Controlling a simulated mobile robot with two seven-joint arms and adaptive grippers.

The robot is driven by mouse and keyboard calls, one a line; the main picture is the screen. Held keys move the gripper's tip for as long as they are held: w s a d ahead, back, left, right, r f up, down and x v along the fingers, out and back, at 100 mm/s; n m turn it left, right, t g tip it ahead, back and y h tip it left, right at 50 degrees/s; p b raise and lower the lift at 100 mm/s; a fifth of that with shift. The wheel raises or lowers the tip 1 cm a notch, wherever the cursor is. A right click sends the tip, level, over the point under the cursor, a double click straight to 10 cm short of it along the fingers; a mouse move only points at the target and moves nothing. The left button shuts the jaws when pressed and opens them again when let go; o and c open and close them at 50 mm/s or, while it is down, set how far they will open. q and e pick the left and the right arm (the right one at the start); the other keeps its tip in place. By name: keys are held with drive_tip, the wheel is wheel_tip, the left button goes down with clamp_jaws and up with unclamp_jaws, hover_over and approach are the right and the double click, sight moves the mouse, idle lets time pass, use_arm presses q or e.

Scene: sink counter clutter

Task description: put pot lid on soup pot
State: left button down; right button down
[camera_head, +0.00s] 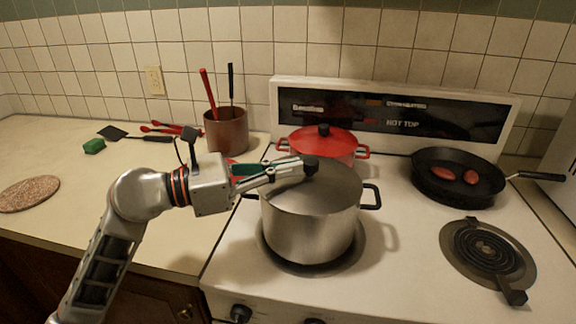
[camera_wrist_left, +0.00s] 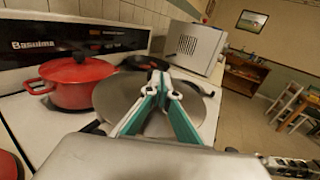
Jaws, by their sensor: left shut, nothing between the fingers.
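The large steel soup pot (camera_head: 308,228) stands on a front-left burner of the stove. The grey pot lid (camera_head: 325,188) lies across its top and looks level; its black knob (camera_head: 311,164) points up. In the left wrist view the lid (camera_wrist_left: 118,94) lies beyond my fingers and its knob is hidden. My left gripper (camera_head: 300,168) reaches in from the left over the lid, its fingertips right by the knob. Its green-and-white fingers (camera_wrist_left: 158,84) are shut with nothing between them. My right gripper is not in view.
A red lidded pot (camera_head: 326,147) stands behind the soup pot. A black pan (camera_head: 458,178) with red items sits at the back right, and a bare burner (camera_head: 487,250) is at the front right. A utensil crock (camera_head: 226,131) stands on the counter.

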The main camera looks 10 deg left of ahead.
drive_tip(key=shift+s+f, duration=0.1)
use_arm(q)
drive_tip(key=shift+d, duration=0.15)
drive_tip(key=shift+w+d+r+p, duration=0.2)
drive_tip(key=shift+w+d+p, duration=0.2)
drive_tip(key=shift+d+p, duration=0.15)
drive_tip(key=shift+d+f, duration=0.1)
drive_tip(key=shift+d, duration=0.05)
drive_tip(key=shift+f, duration=0.1)
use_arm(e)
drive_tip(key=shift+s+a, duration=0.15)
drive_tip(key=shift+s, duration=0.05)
use_arm(q)
drive_tip(key=shift+w, duration=0.1)
